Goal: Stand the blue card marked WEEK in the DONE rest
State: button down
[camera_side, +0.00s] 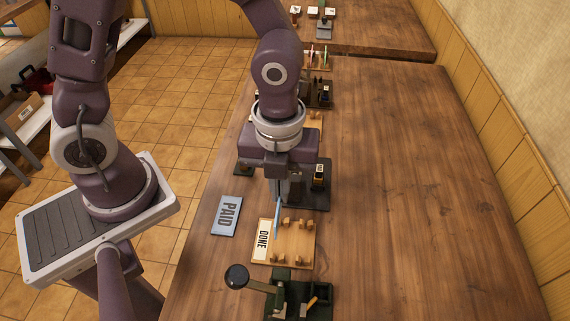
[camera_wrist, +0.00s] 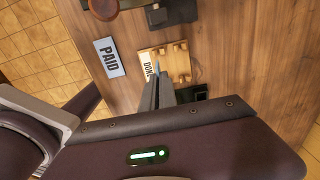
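My gripper (camera_side: 278,196) points down over the near left part of the table and is shut on a thin blue card (camera_side: 277,217). The card is upright and nearly edge-on, so its marking cannot be read. It also shows as a blue sliver at the fingertips in the wrist view (camera_wrist: 157,69). The DONE rest (camera_side: 300,246) is a light wooden board with several small pegs and a white DONE label (camera_side: 263,240) at its left end. The card is over the rest's left part, beside the label; whether it touches the board I cannot tell. The rest also shows in the wrist view (camera_wrist: 178,64).
A blue card marked PAID (camera_side: 227,215) lies flat left of the rest. A dark stand (camera_side: 318,180) is behind the rest. The table's right side (camera_side: 420,220) is clear.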

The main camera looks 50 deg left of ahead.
jog(key=shift+f, duration=1.25)
jog(key=shift+f, duration=3.5)
jog(key=shift+f, duration=0.2)
jog(key=c, duration=1.6)
grip_release()
jog(key=shift+o, duration=0.5)
jog(key=o, duration=0.5)
jog(key=shift+c, duration=0.2)
jog(key=shift+w+r, duration=0.1)
